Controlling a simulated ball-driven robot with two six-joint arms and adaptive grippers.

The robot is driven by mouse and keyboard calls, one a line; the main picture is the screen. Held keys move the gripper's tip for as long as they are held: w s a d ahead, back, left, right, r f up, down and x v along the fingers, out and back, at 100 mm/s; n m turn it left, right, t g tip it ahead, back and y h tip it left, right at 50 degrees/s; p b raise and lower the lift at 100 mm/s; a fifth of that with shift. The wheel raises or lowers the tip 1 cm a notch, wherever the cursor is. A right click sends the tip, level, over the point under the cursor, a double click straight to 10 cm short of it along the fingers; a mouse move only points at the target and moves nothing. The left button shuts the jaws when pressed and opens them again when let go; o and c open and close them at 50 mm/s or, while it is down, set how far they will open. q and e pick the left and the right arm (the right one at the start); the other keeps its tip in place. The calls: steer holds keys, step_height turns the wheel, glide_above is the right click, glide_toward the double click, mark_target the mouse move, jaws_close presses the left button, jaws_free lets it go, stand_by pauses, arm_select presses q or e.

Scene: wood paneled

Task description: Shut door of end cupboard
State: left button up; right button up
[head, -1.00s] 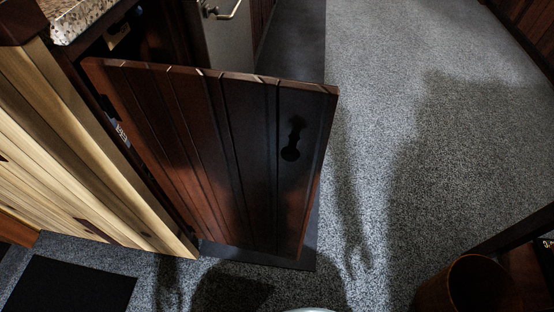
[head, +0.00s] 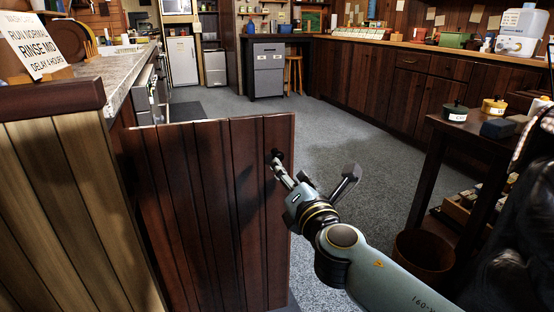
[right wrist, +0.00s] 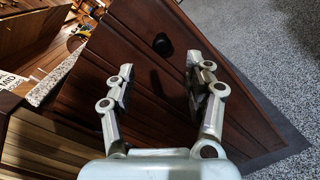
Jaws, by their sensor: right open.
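The dark red-brown plank door (head: 205,215) of the end cupboard stands open, swung out from the end of the counter. Its dark knob (head: 276,154) is near the upper right edge. My right gripper (head: 314,168) is open and empty in front of that edge, one fingertip overlapping the knob in the head view. In the right wrist view the door (right wrist: 150,95) fills the middle, and the knob (right wrist: 162,44) shows beyond the gap between the spread fingers (right wrist: 160,68), apart from them. The cupboard's inside is hidden behind the door. My left gripper is out of view.
A pale wood end panel (head: 60,205) and stone countertop (head: 112,75) are at left. A dark side table (head: 455,135) and a round bin (head: 425,255) stand at right. Grey carpet (head: 345,140) lies open between the door and the far cabinets.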

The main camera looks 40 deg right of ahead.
steer(key=x, duration=0.8)
steer(key=shift+w+d+f, duration=0.15)
steer(key=shift+w+d, duration=0.05)
steer(key=shift+w, duration=0.05)
steer(key=c, duration=1)
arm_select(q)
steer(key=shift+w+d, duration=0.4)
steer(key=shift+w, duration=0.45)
arm_select(e)
jaws_close()
